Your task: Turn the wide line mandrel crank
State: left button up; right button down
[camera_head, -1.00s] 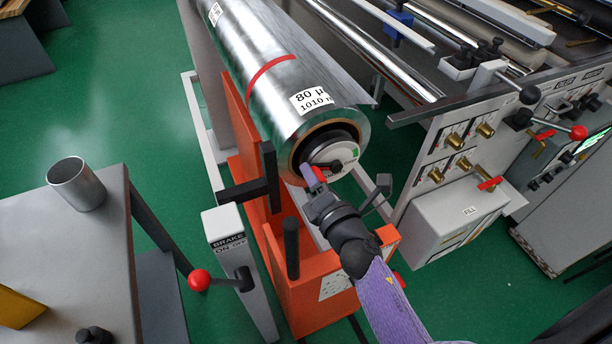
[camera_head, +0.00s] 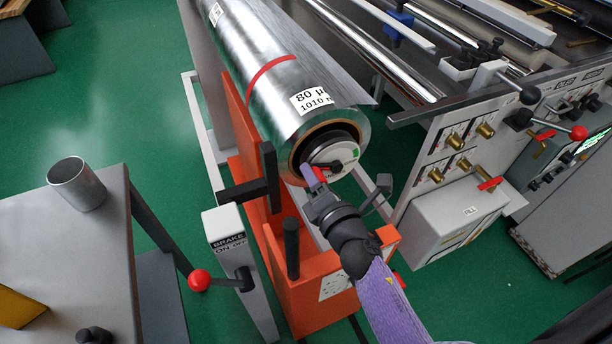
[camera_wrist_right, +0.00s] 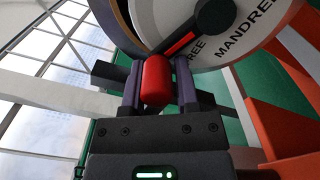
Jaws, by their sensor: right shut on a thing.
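The mandrel crank's red knob (camera_wrist_right: 156,82) sits between the two fingers of my right gripper (camera_wrist_right: 158,85) in the right wrist view, and the gripper is shut on it. The mandrel's white dial face (camera_head: 331,152) is in the end of the large foil roll (camera_head: 285,75) in the head view. In the wrist view a black pointer with a red stripe (camera_wrist_right: 184,42) lies on the dial, near lettering that reads "FREE" and "MANDREL", partly cut off. In the head view my right gripper (camera_head: 314,176) is at the lower left of the dial. My left gripper is not in view.
An orange stand (camera_head: 310,302) holds the roll. A grey post marked BRAKE (camera_head: 228,240) with a red-knobbed lever (camera_head: 199,280) stands to the left. A grey table (camera_head: 70,250) bears a metal cup (camera_head: 76,184). A machine panel with knobs (camera_head: 455,150) is at right.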

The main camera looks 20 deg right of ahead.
jog(key=shift+d+r, duration=0.1)
jog(key=shift+d, duration=0.05)
jog(key=c, duration=0.6)
grip_release()
jog(key=shift+o, duration=1)
jog(key=shift+d, duration=0.3)
jog(key=shift+a, duration=0.1)
jog(key=shift+s, duration=0.25)
jog(key=s+b, duration=0.1)
jog(key=s, duration=0.8)
jog(key=shift+s+d, duration=0.15)
jog(key=shift+d, duration=0.2)
